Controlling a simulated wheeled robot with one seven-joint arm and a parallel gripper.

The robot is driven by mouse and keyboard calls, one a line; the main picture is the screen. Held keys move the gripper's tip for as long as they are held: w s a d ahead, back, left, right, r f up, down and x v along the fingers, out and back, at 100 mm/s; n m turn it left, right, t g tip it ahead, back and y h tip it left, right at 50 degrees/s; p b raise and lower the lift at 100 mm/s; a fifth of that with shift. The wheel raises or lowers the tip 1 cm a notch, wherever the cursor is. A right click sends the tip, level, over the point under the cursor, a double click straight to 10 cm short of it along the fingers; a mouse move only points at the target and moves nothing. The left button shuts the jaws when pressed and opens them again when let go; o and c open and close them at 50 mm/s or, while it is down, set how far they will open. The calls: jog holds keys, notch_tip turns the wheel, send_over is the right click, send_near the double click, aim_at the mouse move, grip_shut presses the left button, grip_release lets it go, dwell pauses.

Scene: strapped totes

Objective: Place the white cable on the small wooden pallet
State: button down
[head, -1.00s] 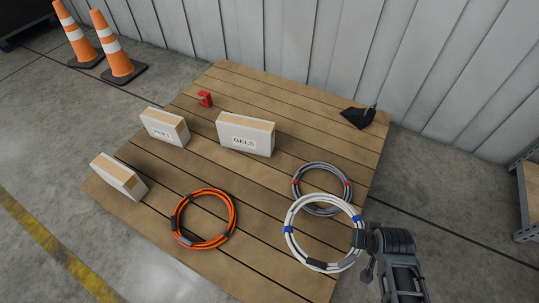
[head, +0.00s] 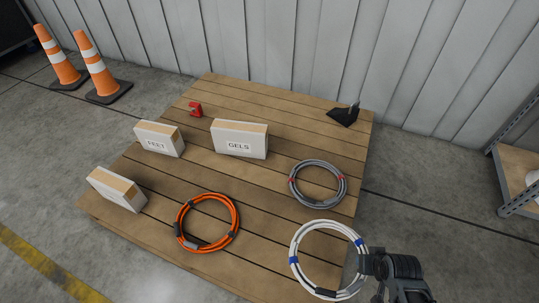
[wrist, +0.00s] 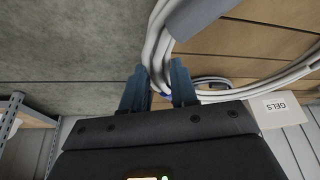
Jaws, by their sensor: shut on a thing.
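The white cable (head: 317,225) is a coiled ring with blue and dark bands. My gripper (head: 366,264) is shut on the ring's right side in the head view. The coil appears held above the front right part of a wooden plank platform (head: 262,222), overlapping its right edge in the picture. In the wrist view, the white cable (wrist: 152,45) passes between my gripper's two blue-grey fingers (wrist: 160,78). I cannot tell a separate small wooden pallet from the platform in these frames.
On the platform lie a grey cable (head: 316,162), an orange cable (head: 206,196), a GELS box (head: 239,142), two more boxes, a red item (head: 195,109) and a black item (head: 343,116). Traffic cones (head: 96,68) stand back left. A metal shelf (head: 518,160) stands at right.

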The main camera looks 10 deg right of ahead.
jog(key=shift+s+a, duration=0.2)
jog(key=shift+a, duration=0.05)
jog(key=w+a+f+b, duration=0.1)
jog(key=w+a+f, duration=0.1)
jog(key=a, duration=0.1)
jog(key=w+a+f+b, duration=0.2)
jog(key=a, duration=0.1)
jog(key=w+a+f+b, duration=0.2)
jog(key=a+f, duration=0.1)
jog(key=shift+w+a, duration=0.15)
jog(key=shift+w, duration=0.2)
jog(key=shift+f+b, duration=1.15)
jog(key=shift+f, duration=0.75)
jog(key=shift+f, duration=0.2)
jog(key=c, duration=0.9)
grip_release()
jog(key=shift+o, duration=0.2)
jog(key=shift+r, duration=0.1)
